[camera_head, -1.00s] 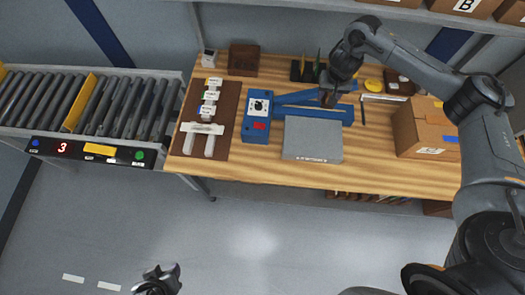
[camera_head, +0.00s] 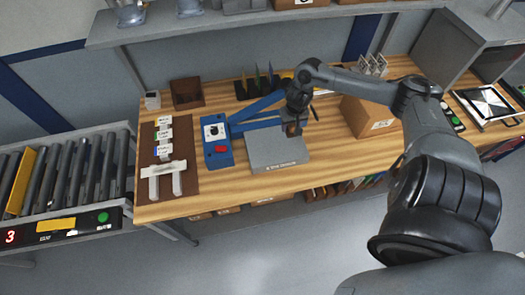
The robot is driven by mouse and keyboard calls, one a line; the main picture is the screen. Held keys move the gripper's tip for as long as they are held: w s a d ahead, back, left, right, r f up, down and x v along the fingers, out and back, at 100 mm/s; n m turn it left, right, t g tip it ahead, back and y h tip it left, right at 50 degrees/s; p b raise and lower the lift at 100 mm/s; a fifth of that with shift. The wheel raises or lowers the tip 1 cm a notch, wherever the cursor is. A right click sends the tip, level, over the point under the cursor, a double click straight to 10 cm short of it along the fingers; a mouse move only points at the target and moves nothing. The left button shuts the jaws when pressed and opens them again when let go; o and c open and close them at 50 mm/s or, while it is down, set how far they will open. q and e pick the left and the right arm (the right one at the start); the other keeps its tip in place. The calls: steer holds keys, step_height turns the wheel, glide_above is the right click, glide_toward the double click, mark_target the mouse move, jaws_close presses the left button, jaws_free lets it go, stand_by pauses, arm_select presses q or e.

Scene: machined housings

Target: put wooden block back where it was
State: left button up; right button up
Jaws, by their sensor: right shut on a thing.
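My right gripper (camera_head: 292,124) points down and is shut on a small brown wooden block (camera_head: 291,130). The fingers hide much of the block. In the head view it shows over the back right part of the grey slab (camera_head: 277,155); I cannot tell whether the block touches the slab or hangs above it. The blue frame (camera_head: 258,107) lies behind and to the left of the gripper. My left gripper is out of view.
A blue box with a red button (camera_head: 217,148) stands left of the slab. A brown mat (camera_head: 184,183) carries white parts. A cardboard box (camera_head: 364,118) stands to the right. A shelf (camera_head: 225,22) overhangs the back. Bare tabletop lies along the front.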

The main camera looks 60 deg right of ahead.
steer(key=shift+s+f, duration=0.45)
steer(key=shift+s, duration=0.05)
steer(key=shift+w+a+f, duration=0.2)
steer(key=shift+f, duration=0.15)
steer(key=b, duration=0.1)
glide_above(263, 148)
steer(key=f, duration=0.6)
steer(key=shift+s+a+f, duration=0.2)
steer(key=shift+a+f, duration=0.05)
steer(key=shift+a, duration=0.05)
step_height(263, 148, down, 3)
steer(key=shift+f+b, duration=0.2)
steer(key=shift+b, duration=0.1)
steer(key=shift+f, duration=0.35)
steer(key=shift+f, duration=0.1)
steer(key=o, duration=1)
